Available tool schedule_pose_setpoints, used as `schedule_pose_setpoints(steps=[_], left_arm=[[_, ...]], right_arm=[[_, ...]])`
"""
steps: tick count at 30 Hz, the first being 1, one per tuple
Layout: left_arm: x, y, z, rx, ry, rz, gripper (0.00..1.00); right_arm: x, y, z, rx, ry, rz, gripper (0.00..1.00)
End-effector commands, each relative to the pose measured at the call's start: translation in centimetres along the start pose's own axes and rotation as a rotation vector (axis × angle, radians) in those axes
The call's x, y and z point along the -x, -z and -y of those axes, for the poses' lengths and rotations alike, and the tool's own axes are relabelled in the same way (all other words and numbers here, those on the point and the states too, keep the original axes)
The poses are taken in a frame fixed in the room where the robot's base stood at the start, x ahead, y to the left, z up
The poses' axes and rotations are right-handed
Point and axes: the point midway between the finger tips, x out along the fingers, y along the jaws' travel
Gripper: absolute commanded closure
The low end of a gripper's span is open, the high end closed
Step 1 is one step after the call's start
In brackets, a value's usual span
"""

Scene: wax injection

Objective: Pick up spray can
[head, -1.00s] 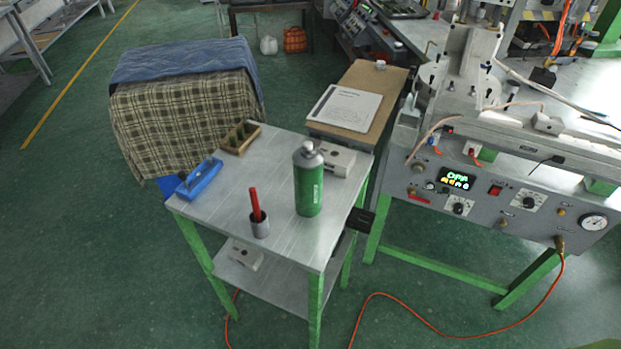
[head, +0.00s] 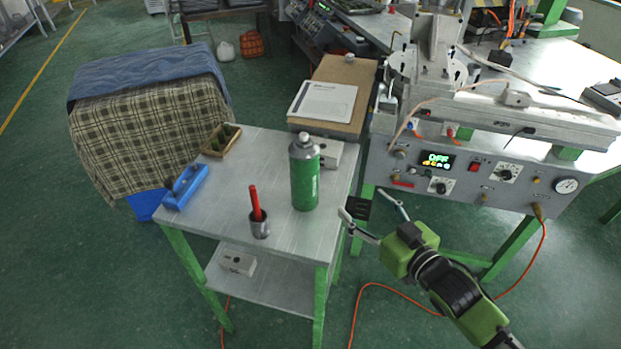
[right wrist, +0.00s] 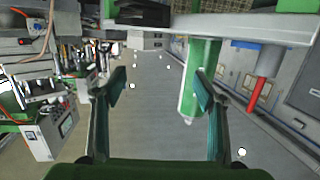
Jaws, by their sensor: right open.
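The green spray can (head: 304,180) with a grey-white cap stands upright on the metal cart top (head: 230,205), near its right side. My right gripper (head: 362,203) is open and empty, to the right of the can and apart from it, past the cart's right edge. In the right wrist view the can (right wrist: 202,60) appears upside down, mostly beyond the right-hand finger of the open gripper (right wrist: 161,88), which hides part of it. My left gripper is not in view.
A grey cup (head: 260,229) with a red stick stands left of the can. A white box (head: 328,153) sits close behind it. A blue tool (head: 187,186) and a wooden holder (head: 220,139) are farther left. The injection machine (head: 470,170) stands right.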

Motion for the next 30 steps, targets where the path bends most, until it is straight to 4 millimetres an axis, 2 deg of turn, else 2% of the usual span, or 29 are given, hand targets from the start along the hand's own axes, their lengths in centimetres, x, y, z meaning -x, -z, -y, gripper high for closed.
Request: schedule_pose_setpoints(steps=[1, 3, 6, 9, 11, 14, 24, 30], left_arm=[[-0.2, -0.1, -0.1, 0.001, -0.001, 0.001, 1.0], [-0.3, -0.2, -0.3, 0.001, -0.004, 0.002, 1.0], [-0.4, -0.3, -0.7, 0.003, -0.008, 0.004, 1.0], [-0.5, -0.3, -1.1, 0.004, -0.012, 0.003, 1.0], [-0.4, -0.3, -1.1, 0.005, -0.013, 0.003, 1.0], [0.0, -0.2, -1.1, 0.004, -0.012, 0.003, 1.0], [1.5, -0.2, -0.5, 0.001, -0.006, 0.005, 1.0], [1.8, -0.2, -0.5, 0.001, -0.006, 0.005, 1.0]], right_arm=[[0.4, 2.2, 1.1, 0.008, 0.029, -0.037, 0.35], [1.1, 4.7, 2.7, 0.011, 0.065, -0.078, 0.35], [2.1, 7.8, 4.7, 0.014, 0.113, -0.129, 0.35], [3.0, 9.8, 6.1, 0.015, 0.147, -0.161, 0.35], [3.0, 10.5, 6.5, 0.013, 0.156, -0.17, 0.35], [2.1, 11.1, 6.8, 0.012, 0.159, -0.177, 0.35], [-4.0, 12.0, 7.7, 0.013, 0.158, -0.174, 0.35], [-5.3, 12.1, 8.0, 0.014, 0.159, -0.172, 0.35]])
